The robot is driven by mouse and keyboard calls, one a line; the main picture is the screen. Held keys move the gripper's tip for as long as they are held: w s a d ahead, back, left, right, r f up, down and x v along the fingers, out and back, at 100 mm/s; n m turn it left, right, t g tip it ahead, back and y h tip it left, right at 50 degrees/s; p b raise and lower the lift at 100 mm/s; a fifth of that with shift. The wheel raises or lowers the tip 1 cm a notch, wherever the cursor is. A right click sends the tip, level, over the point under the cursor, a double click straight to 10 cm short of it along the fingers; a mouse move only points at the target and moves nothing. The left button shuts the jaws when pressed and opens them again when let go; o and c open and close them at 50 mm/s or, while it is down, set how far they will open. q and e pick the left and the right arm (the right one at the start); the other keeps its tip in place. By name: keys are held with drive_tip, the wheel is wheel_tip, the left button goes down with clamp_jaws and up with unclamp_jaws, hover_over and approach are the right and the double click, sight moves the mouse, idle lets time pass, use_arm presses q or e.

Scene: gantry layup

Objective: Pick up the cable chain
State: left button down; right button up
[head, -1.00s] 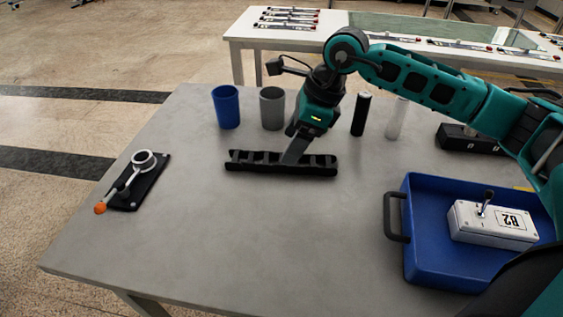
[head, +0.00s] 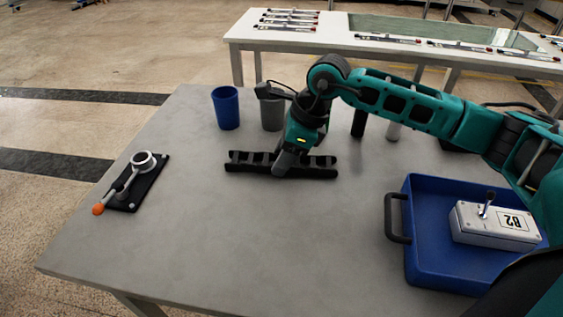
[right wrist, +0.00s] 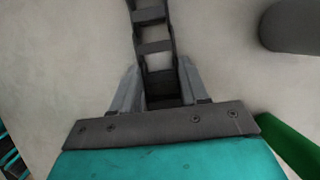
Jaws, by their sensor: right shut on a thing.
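The black cable chain (head: 316,168) lies flat on the grey table in the head view, running left to right. My right gripper (head: 283,167) points down over the middle of the chain, with its fingers at the chain. In the right wrist view the chain (right wrist: 151,33) runs up and away from between the two grey fingers (right wrist: 158,90), which are shut on its sides. The stretch of chain behind the fingers is hidden by the gripper body. My left gripper is not in view.
On the table (head: 230,240) stand a blue cup (head: 226,108), a grey cup (head: 271,115) and a black cylinder (head: 358,124) behind the chain. A blue tray (head: 425,262) with a white box (head: 490,226) is at right. A lever fixture (head: 137,183) is at left. The front middle is clear.

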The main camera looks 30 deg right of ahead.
drive_tip(key=c, duration=0.5)
drive_tip(key=shift+r, duration=0.15)
